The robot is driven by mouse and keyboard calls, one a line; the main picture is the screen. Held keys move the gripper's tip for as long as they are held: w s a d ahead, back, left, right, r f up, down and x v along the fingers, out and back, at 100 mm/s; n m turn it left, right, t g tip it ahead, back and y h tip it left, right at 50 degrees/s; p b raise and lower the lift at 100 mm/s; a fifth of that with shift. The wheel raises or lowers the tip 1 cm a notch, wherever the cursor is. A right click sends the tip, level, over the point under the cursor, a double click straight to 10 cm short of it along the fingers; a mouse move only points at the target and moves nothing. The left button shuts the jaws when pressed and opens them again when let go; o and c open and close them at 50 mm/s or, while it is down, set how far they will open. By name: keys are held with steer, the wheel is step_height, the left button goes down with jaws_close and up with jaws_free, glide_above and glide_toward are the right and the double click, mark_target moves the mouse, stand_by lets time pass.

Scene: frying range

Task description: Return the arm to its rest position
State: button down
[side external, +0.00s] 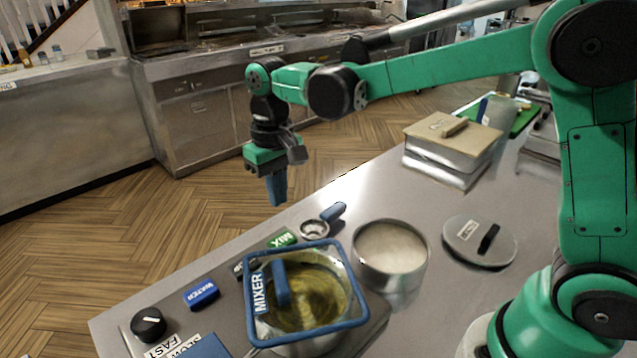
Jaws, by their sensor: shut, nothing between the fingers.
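My gripper (278,190) hangs at the end of my green arm, pointing down. Its blue fingers are shut with nothing visible between them. It is in the air above and behind the far edge of the steel table (400,309), apart from everything on it. My arm reaches in from the right, with its forearm stretched out to the left.
A blue-framed mixer (256,290) stands over a bowl of yellowish liquid (308,297). Beside it are a pot of white contents (391,247), a lid (480,242), a small strainer (314,229) and a lidded metal box (440,165). A black knob (148,323) is front left.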

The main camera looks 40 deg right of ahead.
steer(key=s+d+r+t, duration=0.1)
steer(key=s+d+t, duration=0.5)
steer(key=s, duration=0.4)
steer(key=shift+s+d+r+t, duration=0.4)
steer(key=shift+t, duration=0.2)
